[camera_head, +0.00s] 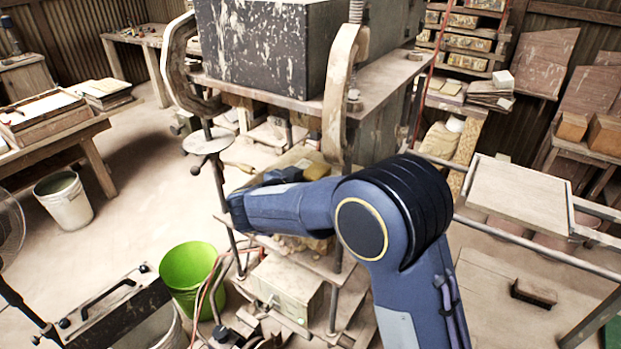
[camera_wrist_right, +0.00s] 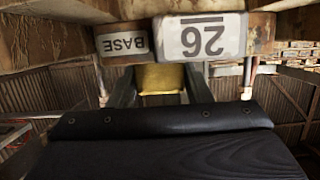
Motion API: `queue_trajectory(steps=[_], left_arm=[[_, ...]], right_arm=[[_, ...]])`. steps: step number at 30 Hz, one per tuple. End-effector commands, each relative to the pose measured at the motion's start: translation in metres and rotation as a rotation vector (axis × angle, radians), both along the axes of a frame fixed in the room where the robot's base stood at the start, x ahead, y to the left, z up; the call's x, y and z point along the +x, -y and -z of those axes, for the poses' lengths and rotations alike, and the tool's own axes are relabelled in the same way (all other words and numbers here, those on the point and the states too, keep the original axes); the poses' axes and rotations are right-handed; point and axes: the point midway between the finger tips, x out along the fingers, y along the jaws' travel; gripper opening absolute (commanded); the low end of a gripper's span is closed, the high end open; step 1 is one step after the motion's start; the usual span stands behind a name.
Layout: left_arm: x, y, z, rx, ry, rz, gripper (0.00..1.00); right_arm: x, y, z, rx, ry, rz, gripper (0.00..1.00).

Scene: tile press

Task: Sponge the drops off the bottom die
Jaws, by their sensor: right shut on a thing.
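My right arm reaches into the press from the lower right in the head view. Its dark right gripper (camera_head: 290,172) is at the bottom die (camera_head: 297,155), under the press's upper plate. In the right wrist view, the right gripper (camera_wrist_right: 161,88) is shut on the yellow sponge (camera_wrist_right: 161,77), which sits between its two fingers. The sponge also shows small in the head view (camera_head: 315,166). I cannot tell whether the sponge touches the die. No drops can be made out. Part of the die is hidden by my arm and the press frame. My left gripper is in neither view.
Curved press arms (camera_head: 343,95) and a large dark block (camera_head: 265,45) stand close above my gripper. In the right wrist view, plates marked "26" (camera_wrist_right: 201,37) and "BASE" (camera_wrist_right: 124,44) are near the fingers. A green bucket (camera_head: 187,275) stands lower left.

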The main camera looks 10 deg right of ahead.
Motion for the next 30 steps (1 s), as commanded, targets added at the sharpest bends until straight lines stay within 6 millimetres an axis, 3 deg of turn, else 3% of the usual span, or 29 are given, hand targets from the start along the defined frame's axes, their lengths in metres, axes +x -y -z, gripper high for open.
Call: queue_trajectory(steps=[30], left_arm=[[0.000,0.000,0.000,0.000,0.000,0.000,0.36]], right_arm=[[-0.022,-0.023,0.000,0.000,-0.001,-0.001,0.25]])
